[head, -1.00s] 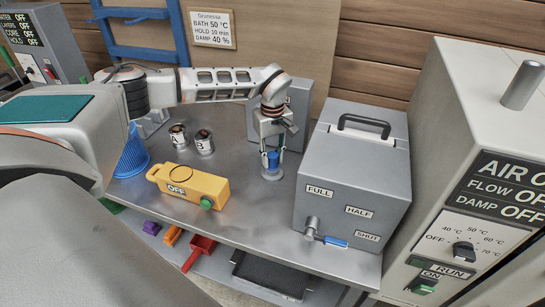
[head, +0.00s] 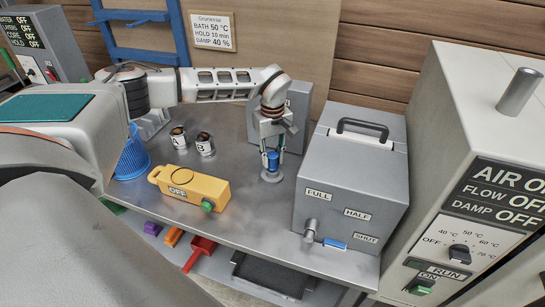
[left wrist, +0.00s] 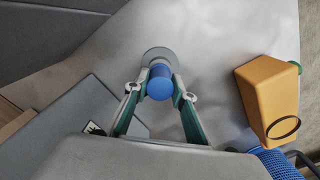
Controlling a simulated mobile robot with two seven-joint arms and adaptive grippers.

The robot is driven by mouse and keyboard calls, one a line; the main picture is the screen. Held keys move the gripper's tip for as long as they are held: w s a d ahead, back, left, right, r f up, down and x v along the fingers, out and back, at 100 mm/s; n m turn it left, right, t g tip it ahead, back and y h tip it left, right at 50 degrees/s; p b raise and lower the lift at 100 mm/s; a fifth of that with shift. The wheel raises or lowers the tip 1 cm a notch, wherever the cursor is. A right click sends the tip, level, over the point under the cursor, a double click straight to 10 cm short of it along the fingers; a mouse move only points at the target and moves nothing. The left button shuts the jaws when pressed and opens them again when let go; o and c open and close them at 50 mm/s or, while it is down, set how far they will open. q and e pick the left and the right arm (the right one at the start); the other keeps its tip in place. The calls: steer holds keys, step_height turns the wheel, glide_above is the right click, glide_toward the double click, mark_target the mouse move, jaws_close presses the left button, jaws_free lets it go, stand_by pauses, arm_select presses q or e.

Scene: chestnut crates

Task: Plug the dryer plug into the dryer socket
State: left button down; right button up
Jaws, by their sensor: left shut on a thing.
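A short blue cylinder (head: 272,160), which may be the dryer plug, stands upright over a round pale metal base (head: 271,176) on the steel bench. My left gripper (head: 272,152) points down and is shut on it from above. In the left wrist view the blue cylinder (left wrist: 160,84) sits between the two green-and-grey fingers (left wrist: 163,94), with the round base behind it. I cannot tell whether the cylinder touches the base. A tall cabinet with an AIR display (head: 505,190), perhaps the dryer, stands at the right. I cannot make out a dryer socket. My right gripper is not in view.
A grey tank (head: 375,190) with a tap stands close right of my left gripper. A yellow box marked OFF (head: 190,185), two small cans (head: 178,138) (head: 204,144) and a blue mesh basket (head: 132,158) are to the left. The bench front is clear.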

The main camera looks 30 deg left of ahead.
arm_select(q)
steer(key=c, duration=2.4)
jaws_free()
jaws_close()
steer(key=shift+r+p, duration=1.05)
steer(key=shift+p, duration=0.25)
steer(key=shift+r, duration=0.8)
